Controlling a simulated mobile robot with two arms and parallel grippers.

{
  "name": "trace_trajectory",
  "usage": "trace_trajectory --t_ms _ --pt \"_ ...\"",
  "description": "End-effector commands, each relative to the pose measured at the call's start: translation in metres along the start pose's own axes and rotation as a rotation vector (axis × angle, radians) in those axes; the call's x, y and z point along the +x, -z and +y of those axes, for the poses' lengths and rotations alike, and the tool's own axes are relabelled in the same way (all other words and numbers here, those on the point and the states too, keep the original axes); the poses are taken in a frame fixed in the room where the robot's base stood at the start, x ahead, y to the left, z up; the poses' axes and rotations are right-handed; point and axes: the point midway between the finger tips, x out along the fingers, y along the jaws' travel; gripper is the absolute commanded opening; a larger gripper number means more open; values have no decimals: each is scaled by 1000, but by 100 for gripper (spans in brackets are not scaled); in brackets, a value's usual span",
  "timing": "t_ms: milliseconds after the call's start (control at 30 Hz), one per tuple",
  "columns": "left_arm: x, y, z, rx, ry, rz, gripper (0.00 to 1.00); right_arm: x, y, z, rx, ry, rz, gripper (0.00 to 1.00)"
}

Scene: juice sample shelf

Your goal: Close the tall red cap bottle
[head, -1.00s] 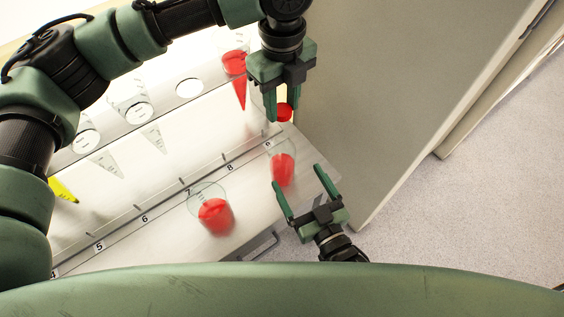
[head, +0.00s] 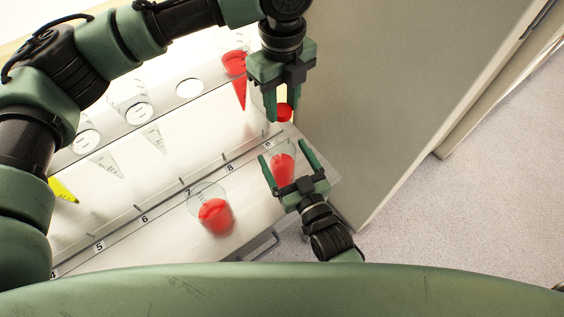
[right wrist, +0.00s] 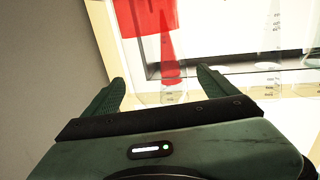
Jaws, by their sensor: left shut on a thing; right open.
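My left gripper (head: 278,115) is shut on a small red cap (head: 285,114), pointing down above the far right end of the shelf. Just below it, a clear bottle with red contents (head: 283,170) stands near the number 9. My right gripper (head: 283,150) is open, with one finger on each side of this bottle. In the right wrist view, the open fingers (right wrist: 160,82) have clear glass and red (right wrist: 145,18) between and beyond them. I cannot tell whether they touch the glass.
A wider clear vessel with red contents (head: 214,215) stands left of the bottle on the numbered shelf (head: 150,240). A rack (head: 190,88) behind holds conical tubes, one red (head: 240,90), one yellow (head: 62,189). A grey panel (head: 390,70) borders the right side.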

Motion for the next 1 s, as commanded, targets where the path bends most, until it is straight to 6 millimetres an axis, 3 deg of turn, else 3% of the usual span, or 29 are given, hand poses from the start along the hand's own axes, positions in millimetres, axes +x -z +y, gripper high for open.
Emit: trace_trajectory --t_ms 100,300,667,767,1000 --pt "0 0 0 0 0 0 0 21 1 0 0 0 1 88" --pt "0 0 0 0 0 0 0 39 0 0 0 0 0 88" --pt "0 0 0 0 0 0 0 43 0 0 0 0 -1 88" --pt "0 0 0 0 0 0 0 43 0 0 0 0 -1 66" --pt "0 0 0 0 0 0 0 43 0 0 0 0 -1 0"
